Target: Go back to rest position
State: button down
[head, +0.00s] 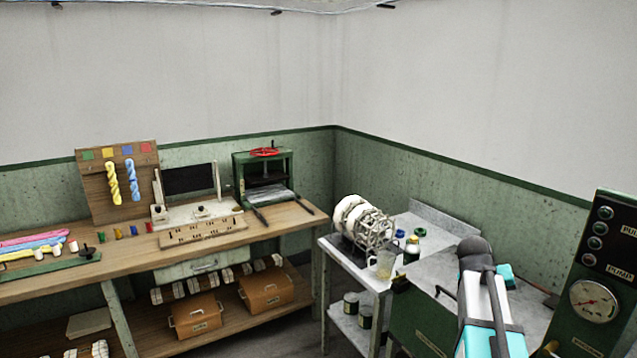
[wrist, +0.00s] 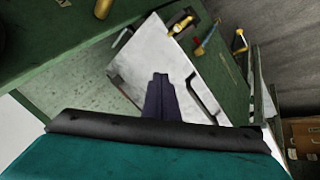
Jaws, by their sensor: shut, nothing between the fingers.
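My gripper (wrist: 160,80) shows in the wrist view as two dark fingers pressed together, with nothing between them. It points over a pale grey metal panel (wrist: 150,62) with dark handles at its edges. I cannot tell how far above the panel the fingertips are. In the head view my arm rises at the lower right, in front of the green-sided bench; the fingers cannot be made out there.
A white-topped table with a wire reel machine (head: 362,222) and a clear jug (head: 383,264) stands left of my arm. A green gauge panel (head: 603,262) is close at right. A wooden workbench (head: 140,262) runs along the left. Yellow-handled tools (wrist: 180,25) lie near the grey panel.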

jog(key=s+a+f+n+g+y+b, duration=0.1)
jog(key=s+a+f+b, duration=0.3)
jog(key=f, duration=0.8)
jog(key=s+a+f+n+g+y, duration=0.1)
jog(key=s+a+f+g, duration=0.15)
jog(key=a+f, duration=0.7)
jog(key=s+a+f+n+g+b, duration=0.15)
jog(key=s+f, duration=0.25)
jog(key=f, duration=1.2)
jog(key=s+a+f+g+y+b, duration=0.1)
jog(key=s+a+f, duration=0.4)
jog(key=s+f, duration=0.2)
jog(key=s+a+f+g+y+b, duration=0.1)
jog(key=s+a+f, duration=0.4)
jog(key=s, duration=0.6)
jog(key=s+a+f+g+y+b, duration=0.1)
jog(key=s+a+f+y+b, duration=0.1)
jog(key=s+a+f, duration=0.3)
jog(key=s+f, duration=0.4)
jog(key=s, duration=0.1)
jog(key=shift+a+f, duration=0.3)
jog(key=shift+a, duration=0.1)
jog(key=shift+d, duration=0.1)
